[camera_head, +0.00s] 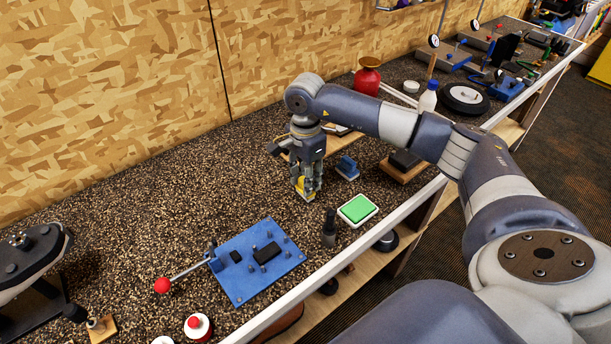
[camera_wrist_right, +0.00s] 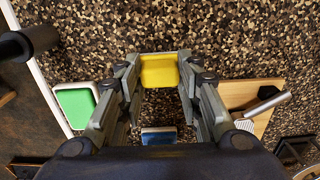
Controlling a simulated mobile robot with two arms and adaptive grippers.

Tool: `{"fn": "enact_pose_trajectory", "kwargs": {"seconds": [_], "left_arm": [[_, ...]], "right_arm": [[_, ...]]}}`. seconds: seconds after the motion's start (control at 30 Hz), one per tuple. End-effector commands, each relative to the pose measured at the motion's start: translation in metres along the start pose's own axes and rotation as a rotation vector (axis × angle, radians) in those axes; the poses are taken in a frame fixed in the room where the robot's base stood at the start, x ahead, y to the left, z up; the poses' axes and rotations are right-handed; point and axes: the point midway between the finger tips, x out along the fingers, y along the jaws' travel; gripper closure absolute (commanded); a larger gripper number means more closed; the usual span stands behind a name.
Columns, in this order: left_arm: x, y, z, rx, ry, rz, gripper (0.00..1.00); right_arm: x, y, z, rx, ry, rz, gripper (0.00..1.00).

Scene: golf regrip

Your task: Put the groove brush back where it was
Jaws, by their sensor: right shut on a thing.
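My right gripper (camera_head: 307,190) points down over the dark speckled counter. It is shut on a yellow block-like piece (camera_head: 301,184). In the right wrist view the yellow piece (camera_wrist_right: 159,71) sits between the two fingertips (camera_wrist_right: 158,75). No bristles show on it, so I cannot tell for sure that it is the groove brush. Its lower end is close to the counter, and I cannot tell whether it touches. A small blue piece (camera_head: 347,168) stands just right of the gripper; it also shows in the right wrist view (camera_wrist_right: 158,136). My left gripper is out of view.
A green-topped white tray (camera_head: 358,209) and a dark upright cylinder (camera_head: 329,228) stand near the front edge. A blue plate with a red-knobbed lever (camera_head: 258,262) lies nearer. A wooden board (camera_wrist_right: 252,92) with a grey-handled tool lies beside the gripper. Bare counter (camera_head: 200,190) extends left.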

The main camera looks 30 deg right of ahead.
Motion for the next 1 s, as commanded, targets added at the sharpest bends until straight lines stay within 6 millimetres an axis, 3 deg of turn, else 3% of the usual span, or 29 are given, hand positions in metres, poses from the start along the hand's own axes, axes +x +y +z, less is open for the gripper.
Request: {"fn": "enact_pose_trajectory", "kwargs": {"seconds": [0.13,0.17,0.23,0.7,1.0], "left_arm": [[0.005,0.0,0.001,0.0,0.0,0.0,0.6],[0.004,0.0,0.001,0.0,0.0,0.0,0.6],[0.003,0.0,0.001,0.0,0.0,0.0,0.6],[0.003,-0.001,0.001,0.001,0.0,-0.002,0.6],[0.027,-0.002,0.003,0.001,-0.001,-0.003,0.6]], "right_arm": [[0.005,0.0,0.0,0.0,0.0,0.0,0.9],[0.003,0.0,0.0,0.0,0.0,0.0,0.61],[0.003,0.0,0.0,0.0,0.0,0.0,0.47],[-0.005,-0.001,0.0,0.0,0.0,-0.003,0.47],[-0.066,-0.002,0.0,0.0,0.001,-0.007,0.47]]}}
